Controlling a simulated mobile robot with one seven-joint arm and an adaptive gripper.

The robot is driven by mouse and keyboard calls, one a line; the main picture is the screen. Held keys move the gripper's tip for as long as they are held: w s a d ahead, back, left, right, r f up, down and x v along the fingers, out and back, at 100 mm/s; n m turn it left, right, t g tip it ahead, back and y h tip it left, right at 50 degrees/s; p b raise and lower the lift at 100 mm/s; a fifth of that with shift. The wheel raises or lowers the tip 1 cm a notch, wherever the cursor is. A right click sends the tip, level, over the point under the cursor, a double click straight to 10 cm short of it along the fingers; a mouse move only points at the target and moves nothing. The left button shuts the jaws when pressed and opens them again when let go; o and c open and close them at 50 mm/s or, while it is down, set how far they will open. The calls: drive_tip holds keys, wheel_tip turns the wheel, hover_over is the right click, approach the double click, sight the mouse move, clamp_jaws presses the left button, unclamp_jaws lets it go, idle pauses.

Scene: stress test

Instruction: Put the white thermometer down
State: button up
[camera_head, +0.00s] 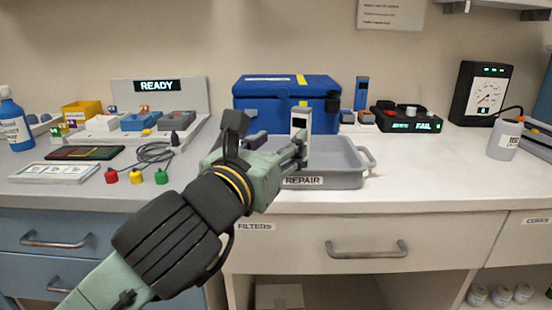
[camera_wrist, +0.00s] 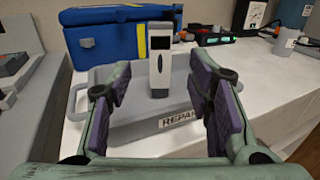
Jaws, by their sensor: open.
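The white thermometer (camera_wrist: 160,70) stands upright in the grey tray labelled REPAIR (camera_wrist: 105,134), its lower end appearing to be on the tray floor. It has a dark display near its top. In the head view the thermometer (camera_head: 301,120) shows behind my gripper's fingers, and its lower part is hidden. My gripper (camera_wrist: 162,85) is open, with purple pads apart on the left and right of the thermometer; a gap shows on both sides. In the head view my gripper (camera_head: 268,142) reaches over the left part of the tray (camera_head: 335,181).
A blue cooler box (camera_head: 265,90) stands close behind the tray. A device reading FAIL (camera_head: 408,119) is at the back right. Cables with coloured plugs (camera_head: 136,177) and the READY station (camera_head: 195,92) are on the left.

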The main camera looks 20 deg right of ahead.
drive_tip(key=shift+s+a, duration=0.1)
drive_tip(key=shift+s, duration=0.1)
drive_tip(key=shift+r, duration=0.1)
